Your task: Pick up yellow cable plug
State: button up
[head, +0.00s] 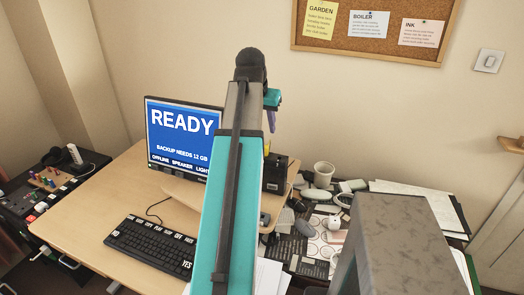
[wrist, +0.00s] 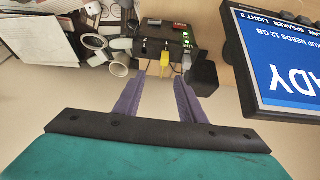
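The yellow cable plug (wrist: 166,58) shows in the wrist view at the front of a black box (wrist: 152,36), ahead of my fingers. A small bit of yellow also shows in the head view, just below my gripper. My gripper (wrist: 160,76) has two purple fingers spread apart with nothing between them. The plug lies beyond the fingertips, roughly in line with the gap. In the head view my arm hides most of the gripper (head: 272,118), and the black box (head: 276,173) stands on the desk below it.
A monitor (head: 182,135) reading READY stands left of my arm, with a keyboard (head: 152,245) in front. A dark block (wrist: 204,73) sits close right of the plug in the wrist view. A white cup (head: 323,174) and clutter fill the right side.

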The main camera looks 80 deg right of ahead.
jog(key=shift+w, duration=0.15)
jog(key=p, duration=0.2)
send_near(266, 146)
jog(key=shift+s+a+x, duration=0.1)
jog(key=shift+a+x, duration=0.05)
jog(key=shift+x, duration=1.1)
jog(key=shift+s+a+x, duration=0.1)
jog(key=shift+x, duration=1.1)
jog(key=shift+d+f, duration=0.1)
jog(key=shift+f, duration=0.1)
jog(key=shift+p+x, duration=0.65)
jog(key=shift+x, duration=1.85)
jog(key=shift+w+d, duration=0.1)
grip_shut()
